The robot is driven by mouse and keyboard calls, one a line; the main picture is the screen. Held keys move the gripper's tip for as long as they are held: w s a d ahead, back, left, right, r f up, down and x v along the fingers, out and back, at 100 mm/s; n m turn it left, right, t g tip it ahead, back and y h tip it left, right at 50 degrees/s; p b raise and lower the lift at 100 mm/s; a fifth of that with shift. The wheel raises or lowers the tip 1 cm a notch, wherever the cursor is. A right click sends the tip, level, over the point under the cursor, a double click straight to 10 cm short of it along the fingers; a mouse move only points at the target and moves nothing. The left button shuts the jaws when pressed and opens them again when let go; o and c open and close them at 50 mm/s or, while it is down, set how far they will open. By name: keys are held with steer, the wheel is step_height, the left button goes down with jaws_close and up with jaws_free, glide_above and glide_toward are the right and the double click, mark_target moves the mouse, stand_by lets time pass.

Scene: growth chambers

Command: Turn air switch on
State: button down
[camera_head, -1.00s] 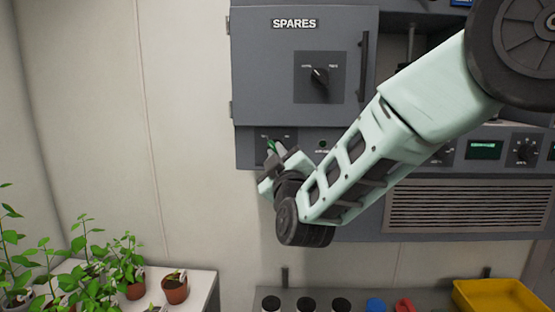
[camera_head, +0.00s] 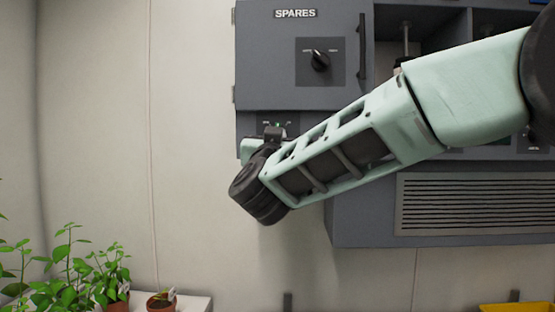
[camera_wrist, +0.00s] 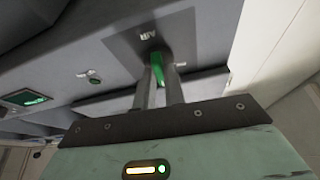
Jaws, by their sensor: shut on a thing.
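The air switch (camera_wrist: 157,66) is a small green lever on a dark grey plate marked AIR, in the wrist view. My gripper (camera_wrist: 160,80) is shut on it, with one finger on each side of the lever. In the head view my gripper (camera_head: 270,142) is at the lower left corner of the grey cabinet, below the SPARES door. There my own wrist and arm hide most of the switch plate, so its lettering cannot be read.
The SPARES door (camera_head: 265,75) carries a black rotary knob (camera_head: 320,60) above my gripper. A vent grille (camera_head: 470,203) is at the right. Potted plants (camera_head: 65,275) stand at the lower left. The wall left of the cabinet is bare.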

steer(key=shift+a+r+m+g+h+b, duration=0.1)
steer(key=shift+m+g+h+b, duration=0.5)
steer(key=shift+m, duration=1.25)
steer(key=shift+a+f+m+g+h+b, duration=0.15)
steer(key=shift+m+h+b, duration=0.8)
steer(key=shift+m, duration=0.85)
steer(key=shift+a+r+m+g+h+b, duration=0.15)
steer(key=shift+m+g+h+b, duration=0.45)
steer(key=shift+m, duration=1.25)
steer(key=shift+d+m+h, duration=0.1)
steer(key=shift+m+h, duration=0.2)
steer(key=shift+h, duration=0.15)
steer(key=c, duration=1.5)
jaws_free()
steer(key=b+v, duration=0.4)
steer(key=v, duration=1.3)
steer(key=shift+s+b, duration=0.2)
steer(key=shift+b, duration=0.1)
